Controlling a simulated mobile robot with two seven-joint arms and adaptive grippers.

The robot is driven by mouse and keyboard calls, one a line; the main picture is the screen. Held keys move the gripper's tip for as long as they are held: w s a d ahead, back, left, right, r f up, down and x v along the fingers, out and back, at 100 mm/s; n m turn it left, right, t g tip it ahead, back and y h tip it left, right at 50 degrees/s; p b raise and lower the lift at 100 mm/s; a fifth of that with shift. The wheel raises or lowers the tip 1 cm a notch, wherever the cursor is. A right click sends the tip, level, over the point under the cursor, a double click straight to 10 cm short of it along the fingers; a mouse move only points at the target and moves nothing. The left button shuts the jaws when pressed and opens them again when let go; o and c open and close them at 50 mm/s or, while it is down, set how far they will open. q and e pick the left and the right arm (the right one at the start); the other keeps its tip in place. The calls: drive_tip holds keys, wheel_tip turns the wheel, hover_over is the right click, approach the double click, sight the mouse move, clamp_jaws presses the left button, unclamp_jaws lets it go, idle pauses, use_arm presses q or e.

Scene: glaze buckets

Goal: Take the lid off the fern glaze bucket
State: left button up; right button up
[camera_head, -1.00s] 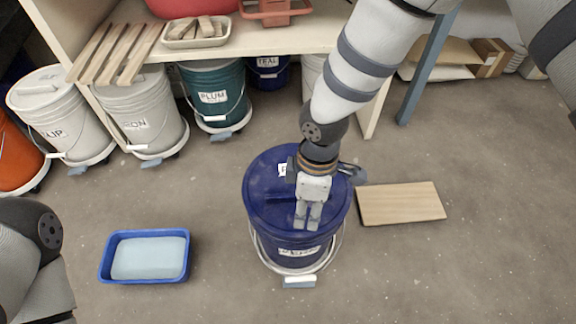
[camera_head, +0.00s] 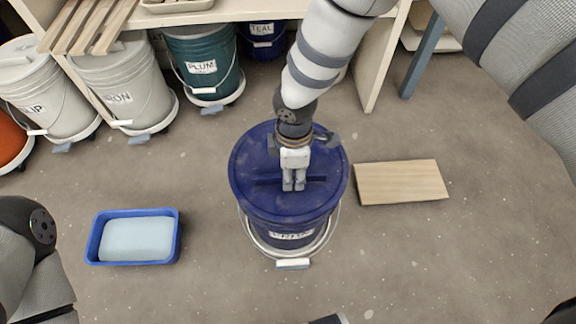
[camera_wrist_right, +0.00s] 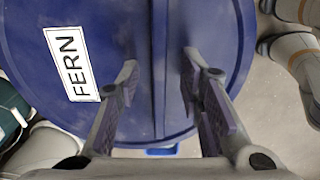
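The fern glaze bucket (camera_head: 285,226) is dark blue and stands upright on a dolly in the middle of the head view. Its blue lid (camera_head: 249,160) sits on top, with a raised bar handle (camera_head: 262,182) across it. The lid's FERN label shows in the right wrist view (camera_wrist_right: 71,63). My right gripper (camera_head: 293,186) points down over the lid's middle. In the right wrist view its two fingers (camera_wrist_right: 159,75) are apart, one each side of the bar; contact is not clear.
A blue tray (camera_head: 92,240) with a pale block (camera_head: 136,239) lies on the floor at left. A wooden board (camera_head: 400,182) lies right of the bucket. Several lidded buckets, such as plum (camera_head: 203,52), stand under the shelf (camera_head: 230,10) behind. The floor in front is mostly clear.

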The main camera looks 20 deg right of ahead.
drive_tip(key=shift+f, duration=0.45)
idle(0.4)
clamp_jaws()
